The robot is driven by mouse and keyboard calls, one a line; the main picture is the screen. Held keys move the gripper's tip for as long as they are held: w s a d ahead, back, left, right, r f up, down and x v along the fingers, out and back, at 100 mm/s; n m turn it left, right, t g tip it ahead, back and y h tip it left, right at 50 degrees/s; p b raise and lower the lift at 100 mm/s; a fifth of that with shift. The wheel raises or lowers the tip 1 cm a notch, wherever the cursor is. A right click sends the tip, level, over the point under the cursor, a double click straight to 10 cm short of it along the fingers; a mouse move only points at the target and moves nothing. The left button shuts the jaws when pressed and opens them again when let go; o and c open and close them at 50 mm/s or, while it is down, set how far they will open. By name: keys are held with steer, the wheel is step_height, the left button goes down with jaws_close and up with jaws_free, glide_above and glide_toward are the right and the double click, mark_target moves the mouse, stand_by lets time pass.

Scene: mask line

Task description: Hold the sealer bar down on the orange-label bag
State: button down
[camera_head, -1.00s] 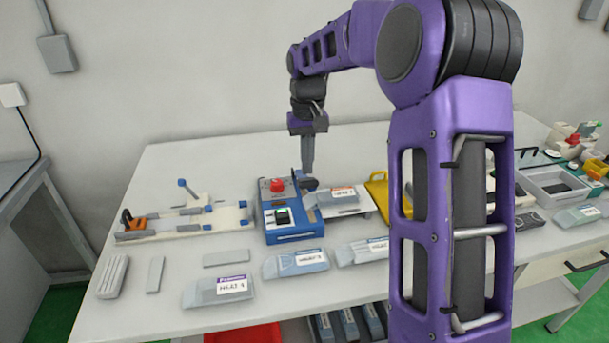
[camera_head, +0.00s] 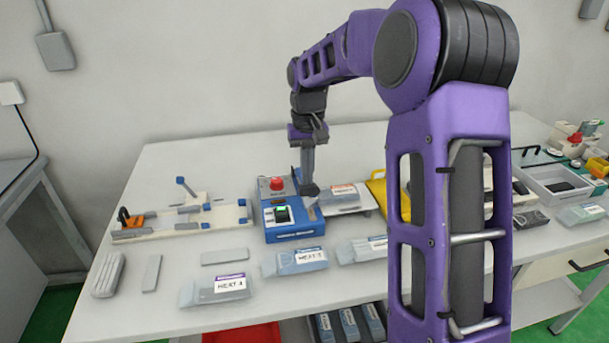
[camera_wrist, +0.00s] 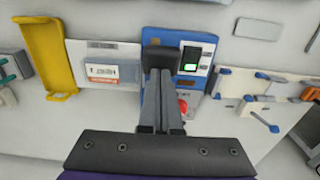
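My gripper (camera_head: 309,184) points down at the sealer's right edge. Its fingers look shut together, with their tips at a dark block (camera_wrist: 158,57), seemingly the sealer bar's end. The fingers hide much of the bar, and exact contact is unclear.
A white fixture with blue clamps (camera_head: 185,222) stands left of the sealer. A yellow tray (camera_wrist: 48,50) stands beyond the orange-label bag.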

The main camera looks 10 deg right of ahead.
mark_target(308, 194)
steer(key=shift+s+f+b, duration=0.2)
steer(key=shift+f+b, duration=0.4)
steer(key=shift+f, duration=0.35)
steer(key=shift+s+f+b, duration=0.15)
steer(key=shift+f+b, duration=0.45)
steer(key=shift+f, duration=0.3)
steer(key=shift+s+f+b, duration=0.2)
steer(key=shift+f+b, duration=0.4)
steer(key=shift+f, duration=0.35)
stand_by(2.2)
steer(key=shift+w+r+p, duration=0.25)
steer(key=shift+r+p, duration=1.2)
steer(key=shift+r, duration=0.1)
steer(key=shift+w+r+p, duration=0.2)
steer(key=shift+r+p, duration=1.3)
steer(key=shift+r, duration=0.05)
steer(key=shift+w+r+p, duration=0.25)
steer(key=shift+r+p, duration=1.2)
steer(key=shift+r, duration=0.1)
steer(key=shift+r, duration=2.45)
